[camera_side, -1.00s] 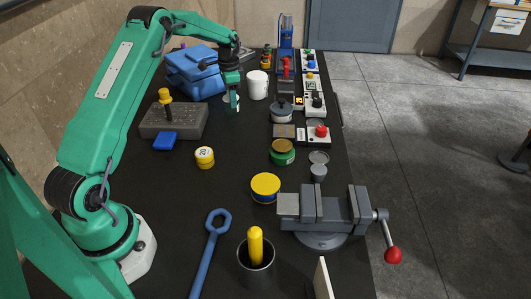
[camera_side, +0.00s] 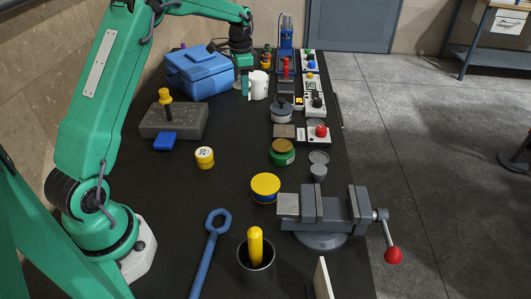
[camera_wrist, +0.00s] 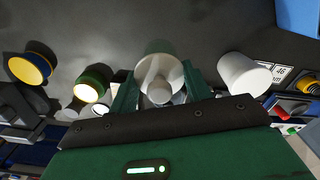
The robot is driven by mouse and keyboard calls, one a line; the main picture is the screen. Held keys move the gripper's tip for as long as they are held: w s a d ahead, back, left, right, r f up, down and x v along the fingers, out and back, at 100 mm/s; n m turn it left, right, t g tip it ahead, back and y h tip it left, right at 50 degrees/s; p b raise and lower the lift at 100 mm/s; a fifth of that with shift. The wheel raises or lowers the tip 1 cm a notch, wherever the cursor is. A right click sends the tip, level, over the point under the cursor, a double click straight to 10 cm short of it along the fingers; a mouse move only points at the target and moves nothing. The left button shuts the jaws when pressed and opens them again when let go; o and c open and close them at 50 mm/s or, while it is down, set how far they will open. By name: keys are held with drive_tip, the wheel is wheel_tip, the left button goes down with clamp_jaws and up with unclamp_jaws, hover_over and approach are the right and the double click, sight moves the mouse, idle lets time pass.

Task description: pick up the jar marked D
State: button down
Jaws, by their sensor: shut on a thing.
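My gripper (camera_side: 245,84) is shut on a pale, round jar (camera_wrist: 158,72), which sits between the two green fingers in the wrist view. The jar shows a grey-white body with a paler round end toward the camera. No letter D can be read on it in either current view. In the side view the gripper is at the far part of the bench, beside the white cup (camera_side: 259,86), and the jar is mostly hidden there. I cannot tell how far the jar is above the bench.
A blue toolbox (camera_side: 200,72) stands left of my gripper. A lidded pot (camera_side: 282,112), a green jar (camera_side: 282,154) and a yellow-lidded tin (camera_side: 265,186) stand nearer. A vise (camera_side: 325,212) is at the front right. Control boxes line the right edge. The bench middle is fairly clear.

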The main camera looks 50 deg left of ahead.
drive_tip(key=shift+s+d+r, duration=0.1)
drive_tip(key=shift+d+r, duration=0.35)
drive_tip(key=shift+d, duration=0.25)
drive_tip(key=shift+d+r, duration=0.4)
drive_tip(key=shift+d, duration=0.35)
drive_tip(key=shift+s+d+r, duration=0.1)
drive_tip(key=shift+d+r, duration=0.35)
drive_tip(key=shift+d, duration=0.25)
